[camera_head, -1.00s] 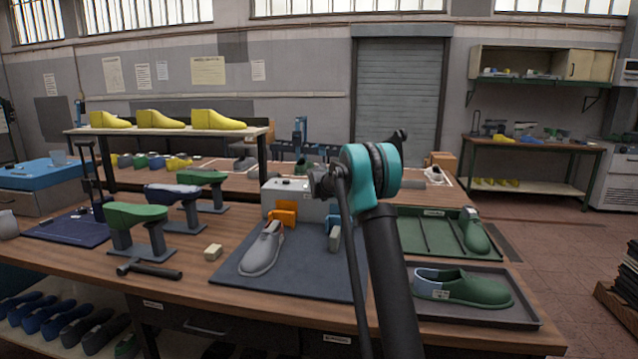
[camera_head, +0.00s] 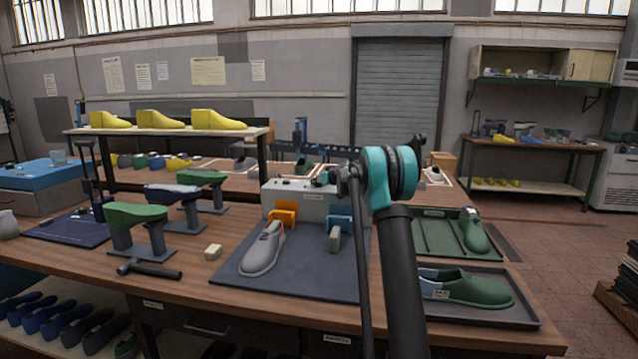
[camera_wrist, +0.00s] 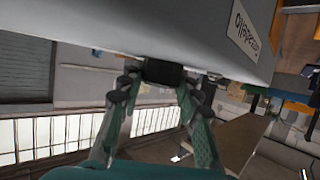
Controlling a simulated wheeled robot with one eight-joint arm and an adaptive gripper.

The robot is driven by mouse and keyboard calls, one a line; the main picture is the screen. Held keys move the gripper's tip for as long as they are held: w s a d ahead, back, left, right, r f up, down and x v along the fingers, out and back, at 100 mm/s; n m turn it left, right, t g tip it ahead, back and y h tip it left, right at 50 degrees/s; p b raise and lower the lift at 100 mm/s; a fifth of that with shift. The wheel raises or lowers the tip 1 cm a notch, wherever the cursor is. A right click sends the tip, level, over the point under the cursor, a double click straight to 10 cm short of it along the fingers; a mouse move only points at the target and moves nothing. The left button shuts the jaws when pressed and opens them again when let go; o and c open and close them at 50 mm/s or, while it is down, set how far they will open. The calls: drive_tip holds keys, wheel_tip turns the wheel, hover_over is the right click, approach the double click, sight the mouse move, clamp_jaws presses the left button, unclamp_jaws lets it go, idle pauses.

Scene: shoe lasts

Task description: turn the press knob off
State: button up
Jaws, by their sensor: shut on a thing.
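The press (camera_head: 282,198) is a pale grey box at the back of the dark mat, with small controls on top and orange and blue clamps at its front. In the wrist view its grey body (camera_wrist: 150,25) fills the top, with a white label (camera_wrist: 250,32). The black press knob (camera_wrist: 163,72) sticks out from the grey body. My gripper (camera_wrist: 158,80) is shut on the knob, one finger on each side. Its exact turn angle cannot be read. In the head view my arm hides the gripper and knob.
A grey shoe (camera_head: 262,250) stands on the mat (camera_head: 290,278) in front of the press. Green lasts (camera_head: 136,215) on stands and a hammer (camera_head: 150,270) are to the left. Trays (camera_head: 480,312) with green shoes lie to the right, close to my arm.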

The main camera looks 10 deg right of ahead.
drive_tip(key=shift+f+n+g+y, duration=0.1)
drive_tip(key=shift+n+g+y, duration=0.2)
drive_tip(key=shift+n+y, duration=0.35)
drive_tip(key=o, duration=1.2)
drive_tip(key=v, duration=1.2)
drive_tip(key=shift+d, duration=0.1)
